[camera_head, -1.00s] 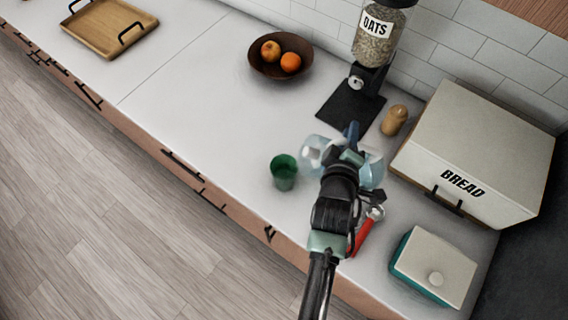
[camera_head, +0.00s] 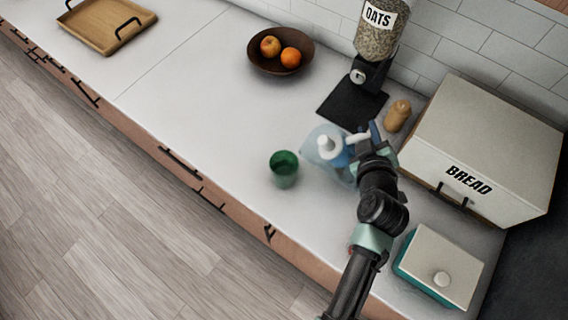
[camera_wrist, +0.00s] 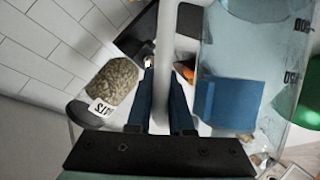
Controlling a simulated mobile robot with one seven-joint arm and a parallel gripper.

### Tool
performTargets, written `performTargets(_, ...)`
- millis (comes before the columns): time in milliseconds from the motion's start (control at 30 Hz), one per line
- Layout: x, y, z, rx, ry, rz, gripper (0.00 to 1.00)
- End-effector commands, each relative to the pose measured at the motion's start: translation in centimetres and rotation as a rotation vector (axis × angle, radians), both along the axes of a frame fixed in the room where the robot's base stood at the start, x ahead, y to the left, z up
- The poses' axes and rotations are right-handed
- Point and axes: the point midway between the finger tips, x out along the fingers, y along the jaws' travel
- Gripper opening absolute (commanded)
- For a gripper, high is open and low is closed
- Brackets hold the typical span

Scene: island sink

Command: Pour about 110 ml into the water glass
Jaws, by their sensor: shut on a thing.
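The water glass is a green tumbler (camera_head: 284,170) standing upright on the counter; it also shows in part at the right edge of the wrist view (camera_wrist: 299,108). Its contents cannot be made out. My gripper (camera_head: 362,143) is shut on the pale handle of a clear pitcher (camera_head: 322,148), just right of the glass and apart from it. In the wrist view, the handle runs between my blue fingers (camera_wrist: 162,95). The pitcher (camera_wrist: 265,50) has dark markings and blue liquid (camera_wrist: 225,102) in its lower part. It looks near upright, and no stream shows.
An oats dispenser (camera_head: 377,45) on a black base, a tan shaker (camera_head: 397,116) and a bread box (camera_head: 485,150) stand behind and right. A teal-and-white box (camera_head: 440,268) is at front right. A fruit bowl (camera_head: 262,65) sits behind. The counter left of the glass is clear.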

Motion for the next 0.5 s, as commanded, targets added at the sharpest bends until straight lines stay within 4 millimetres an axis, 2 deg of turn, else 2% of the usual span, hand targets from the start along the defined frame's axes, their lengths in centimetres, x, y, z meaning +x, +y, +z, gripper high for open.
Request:
performTargets(200, 0.1, -2.5, -0.8, 0.187, -0.018, -0.005, 0.00)
performTargets(500, 0.0, -4.9, -2.7, 0.446, -0.028, -0.001, 0.00)
